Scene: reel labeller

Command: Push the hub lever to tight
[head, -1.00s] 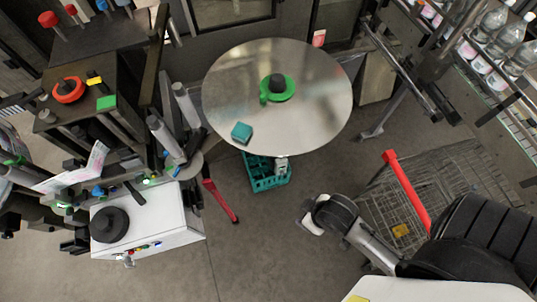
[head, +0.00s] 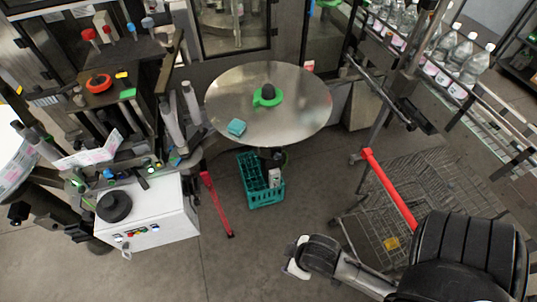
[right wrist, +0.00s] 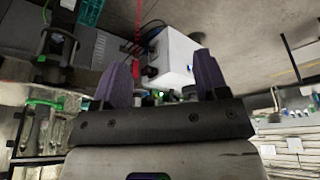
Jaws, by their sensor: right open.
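I cannot clearly make out the hub lever. The labeller (head: 125,100) stands at the left in the head view, with printed label web (head: 90,150) and part of a white reel (head: 14,150) at the left edge. A green hub piece with a black knob (head: 268,95) sits on the round steel table (head: 300,118); I cannot tell if it is the lever. My right gripper (head: 297,258) is low over the floor, away from the labeller. In the right wrist view its two purple fingers (right wrist: 164,80) are apart with nothing between them. My left gripper is not visible.
A white control box (head: 160,215) carries a black disc (head: 114,206). A cart with a red handle (head: 388,188) stands right. Floor at the bottom centre is clear.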

